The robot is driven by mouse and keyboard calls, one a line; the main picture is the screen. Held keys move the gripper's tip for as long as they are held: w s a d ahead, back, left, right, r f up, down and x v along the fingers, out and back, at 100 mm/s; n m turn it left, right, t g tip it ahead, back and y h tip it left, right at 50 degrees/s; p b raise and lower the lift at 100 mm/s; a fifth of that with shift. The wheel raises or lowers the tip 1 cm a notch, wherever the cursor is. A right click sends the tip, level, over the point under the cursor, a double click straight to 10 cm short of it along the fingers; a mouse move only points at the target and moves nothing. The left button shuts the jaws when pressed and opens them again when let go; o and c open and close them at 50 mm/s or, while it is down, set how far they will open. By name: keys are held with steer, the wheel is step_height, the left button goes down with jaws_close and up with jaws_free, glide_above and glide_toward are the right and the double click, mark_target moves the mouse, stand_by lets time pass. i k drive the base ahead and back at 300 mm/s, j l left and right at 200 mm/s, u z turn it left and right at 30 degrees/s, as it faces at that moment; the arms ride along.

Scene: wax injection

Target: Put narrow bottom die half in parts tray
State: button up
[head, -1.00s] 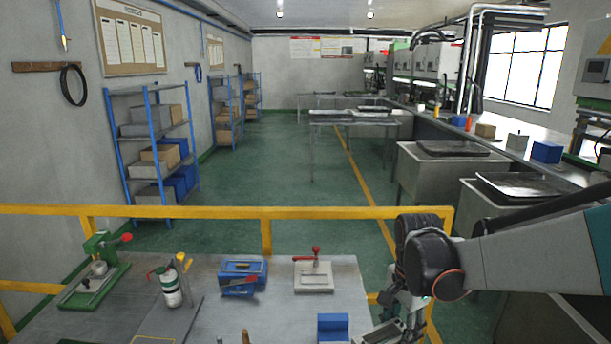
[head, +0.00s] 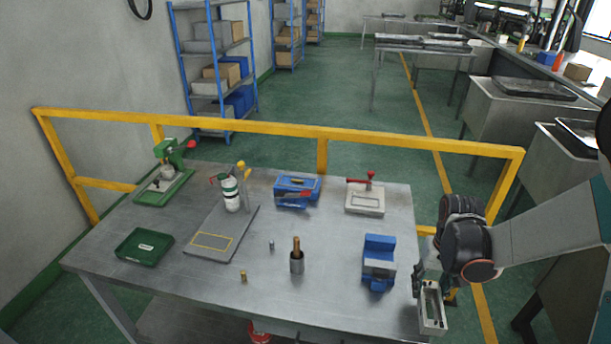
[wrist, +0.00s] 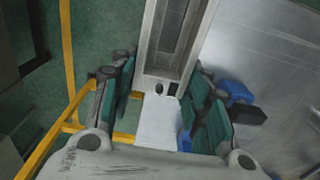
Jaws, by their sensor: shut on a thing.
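My gripper (head: 428,284) is at the right end of the workbench, shut on a long, narrow metal die half (head: 433,308). The die half has a rectangular recess and hangs at the table's right edge. In the wrist view my gripper's fingers (wrist: 164,95) are on both sides of the die half (wrist: 176,38), near its end. The parts tray is a small green tray (head: 122,252) with a white label, on the left part of the bench, far from my gripper. The tray looks empty.
A blue vise (head: 379,262) stands just left of my gripper. A metal cup with a wooden-handled tool (head: 297,260), a small brass piece (head: 243,277) and a grey board with a bottle (head: 206,252) stand between it and the tray. A yellow rail (head: 270,133) runs behind the bench.

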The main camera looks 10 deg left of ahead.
mark_target(146, 247)
steer(key=k+j+u, duration=0.1)
steer(key=k+u, duration=0.15)
steer(key=k, duration=0.4)
steer(key=i+j+u, duration=0.1)
steer(key=u, duration=0.4)
steer(key=i+j+u, duration=0.1)
steer(key=u, duration=0.4)
steer(key=i+j+u, duration=0.15)
steer(key=u, duration=0.3)
